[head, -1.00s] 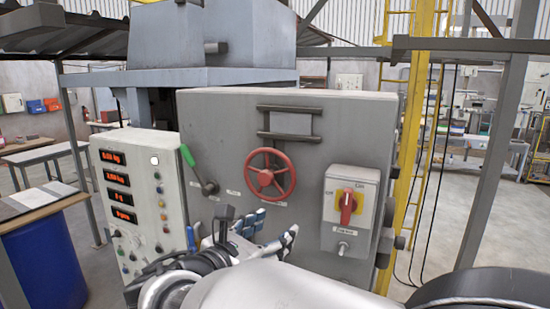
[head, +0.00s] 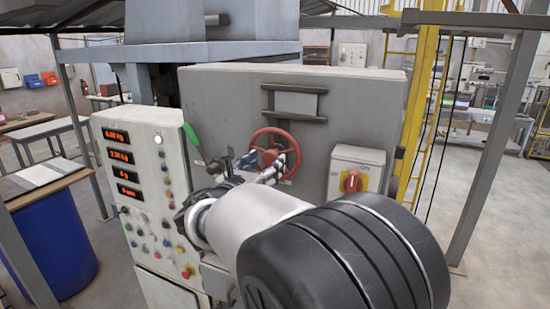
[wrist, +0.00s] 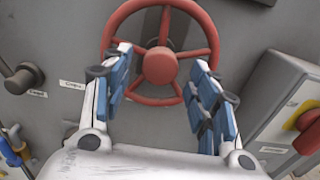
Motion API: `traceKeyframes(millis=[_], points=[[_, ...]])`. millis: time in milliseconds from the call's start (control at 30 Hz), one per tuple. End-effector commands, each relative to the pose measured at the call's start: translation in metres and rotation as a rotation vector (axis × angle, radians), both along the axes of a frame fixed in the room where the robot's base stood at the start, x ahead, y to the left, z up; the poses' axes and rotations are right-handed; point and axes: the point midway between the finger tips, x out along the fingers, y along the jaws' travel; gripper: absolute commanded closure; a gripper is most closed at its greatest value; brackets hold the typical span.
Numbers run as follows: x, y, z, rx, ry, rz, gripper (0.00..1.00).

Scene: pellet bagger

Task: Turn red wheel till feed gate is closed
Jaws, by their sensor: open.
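The red wheel (head: 275,147) is mounted on the front of a grey panel (head: 230,100), and my arm hides part of its lower side in the head view. In the wrist view the red wheel (wrist: 160,60) fills the upper middle, with its hub and spokes facing me. My gripper (wrist: 163,80) is open, with its blue-padded fingers apart at the left and right of the wheel's lower part. Nothing is held between them. I cannot tell whether a finger touches the rim. In the head view my gripper (head: 262,165) shows small at the wheel. The feed gate cannot be made out.
A green-handled lever (head: 191,134) stands left of the wheel, beside a control panel (head: 130,160) with red displays and buttons. A grey switch box (head: 357,165) with a red and yellow knob is close on the right. A yellow post (head: 418,110) stands beyond it.

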Motion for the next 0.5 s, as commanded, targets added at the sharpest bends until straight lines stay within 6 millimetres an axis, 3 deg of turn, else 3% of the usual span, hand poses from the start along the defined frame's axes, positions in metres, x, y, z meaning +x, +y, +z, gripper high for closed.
traceKeyframes(millis=[200,500], points=[[0.027,-0.01,0.0,-0.001,0.001,-0.001,0.45],[0.034,-0.012,0.0,0.0,0.0,0.001,0.45]])
